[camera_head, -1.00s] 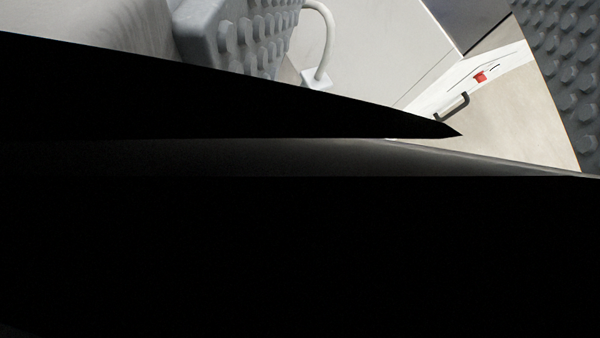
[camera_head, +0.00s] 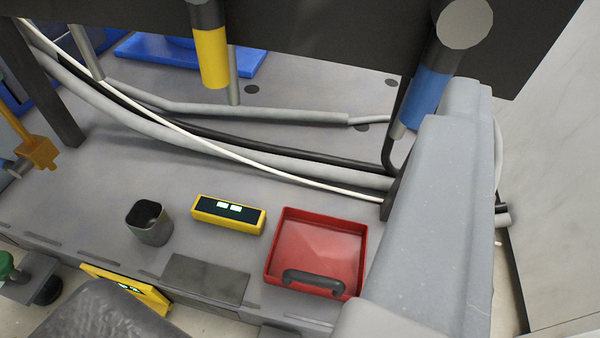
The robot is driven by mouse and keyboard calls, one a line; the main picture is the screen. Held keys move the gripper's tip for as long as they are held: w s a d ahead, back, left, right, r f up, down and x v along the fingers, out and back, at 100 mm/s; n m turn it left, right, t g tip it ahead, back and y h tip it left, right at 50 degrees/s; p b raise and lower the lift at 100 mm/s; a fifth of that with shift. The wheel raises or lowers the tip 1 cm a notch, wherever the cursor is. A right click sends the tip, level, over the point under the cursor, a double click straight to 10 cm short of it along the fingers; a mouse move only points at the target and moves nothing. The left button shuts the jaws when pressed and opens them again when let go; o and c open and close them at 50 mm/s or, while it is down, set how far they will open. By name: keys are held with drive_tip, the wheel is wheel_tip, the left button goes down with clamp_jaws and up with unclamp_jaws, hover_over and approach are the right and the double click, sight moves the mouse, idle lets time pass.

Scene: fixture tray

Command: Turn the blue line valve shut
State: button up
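A pipe with a blue band (camera_head: 427,92) hangs at the upper right, below a dark panel. Its lower end is partly hidden behind a large grey shape. I cannot make out a valve handle on this blue-banded pipe. My gripper's fingers are not identifiable in the view, so its opening and its distance from the pipe do not show.
A yellow-banded pipe (camera_head: 211,58) hangs left of the blue one. Cables (camera_head: 250,150) cross the grey bench. A dark cup (camera_head: 149,223), a yellow device (camera_head: 228,214) and a red tray (camera_head: 274,262) stand in front. The large grey shape (camera_head: 430,220) blocks the right side.

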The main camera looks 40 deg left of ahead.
drive_tip(key=y, duration=0.1)
approach(422, 86)
drive_tip(key=shift+m, duration=0.3)
drive_tip(key=b+x, duration=0.3)
drive_tip(key=x, duration=0.4)
drive_tip(key=shift+w+d+f+b, duration=0.15)
drive_tip(key=shift+w+f+b, duration=0.05)
drive_tip(key=shift+b, duration=0.15)
drive_tip(key=shift+w+a+r, duration=0.15)
drive_tip(key=shift+w+a, duration=0.1)
drive_tip(key=shift+w, duration=0.4)
drive_tip(key=shift+c, duration=0.2)
clamp_jaws()
drive_tip(key=shift+a, duration=0.3)
drive_tip(key=shift+d+y, duration=0.1)
drive_tip(key=shift+y, duration=0.2)
